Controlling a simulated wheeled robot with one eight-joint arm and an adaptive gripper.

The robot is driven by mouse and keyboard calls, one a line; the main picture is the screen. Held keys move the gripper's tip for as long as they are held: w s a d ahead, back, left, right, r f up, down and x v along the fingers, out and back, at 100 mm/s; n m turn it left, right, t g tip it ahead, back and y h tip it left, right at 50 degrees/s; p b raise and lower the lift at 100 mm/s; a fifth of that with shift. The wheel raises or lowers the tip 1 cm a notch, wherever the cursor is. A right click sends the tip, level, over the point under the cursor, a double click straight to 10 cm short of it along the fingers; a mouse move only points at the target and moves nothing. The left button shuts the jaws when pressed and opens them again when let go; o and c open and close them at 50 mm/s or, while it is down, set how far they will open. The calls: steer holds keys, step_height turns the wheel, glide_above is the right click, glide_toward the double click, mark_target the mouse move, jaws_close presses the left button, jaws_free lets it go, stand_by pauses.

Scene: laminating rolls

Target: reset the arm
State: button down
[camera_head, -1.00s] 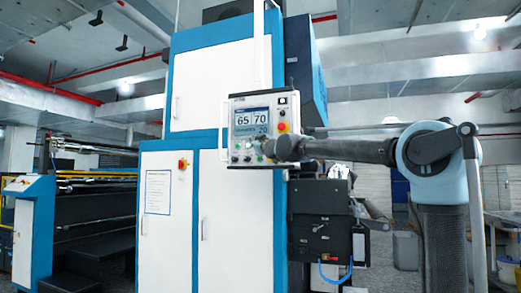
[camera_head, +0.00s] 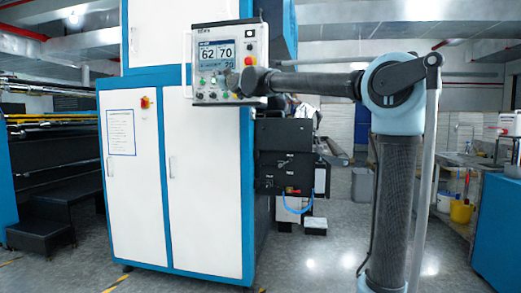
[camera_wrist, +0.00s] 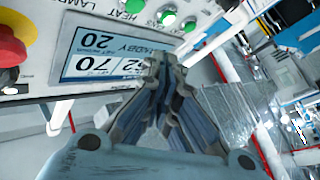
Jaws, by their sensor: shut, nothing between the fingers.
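My arm reaches left across the head view to the machine's control panel (camera_head: 257,45). My gripper (camera_head: 246,82) is at the panel's lower right, in front of its buttons; I cannot tell from this view whether it touches. The display (camera_head: 217,55) reads 62, 70 and 20. In the wrist view my gripper (camera_wrist: 165,62) is shut and empty, its fingertips near the panel's edge. The panel appears upside down there, with the display (camera_wrist: 108,54), lit green buttons (camera_wrist: 165,18) and a red knob (camera_wrist: 14,38).
The white and blue machine cabinet (camera_head: 205,185) stands below and left of the panel. A black box unit (camera_head: 285,155) is fixed beside it, under my arm. Open grey floor (camera_head: 320,258) lies right of the cabinet. A blue counter (camera_head: 498,230) is at far right.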

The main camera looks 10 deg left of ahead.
steer(key=s+d+f+m+g+h, duration=0.2)
steer(key=s+d+f+h, duration=0.1)
steer(key=d+f, duration=0.75)
steer(key=s+d+f+m+g+h, duration=0.2)
steer(key=s+d+f+h, duration=0.1)
steer(key=d+f, duration=0.8)
steer(key=s+d+f+m+g+h, duration=0.1)
steer(key=s+d+f+g+h, duration=0.15)
steer(key=d+f, duration=0.8)
steer(key=s+d+f+m+g+h, duration=0.1)
steer(key=s+d+f+m+g, duration=0.1)
steer(key=s+d+f, duration=0.4)
steer(key=s+d+f+m+g+h, duration=0.2)
steer(key=s+d+f, duration=0.5)
steer(key=s+f, duration=0.7)
steer(key=s+d+f+m+g+h, duration=0.2)
steer(key=s+d+f+m+g, duration=0.2)
steer(key=s+d+f, duration=0.3)
steer(key=s+f, duration=0.4)
steer(key=f, duration=0.5)
steer(key=shift+w+f, duration=0.15)
steer(key=shift+w, duration=0.25)
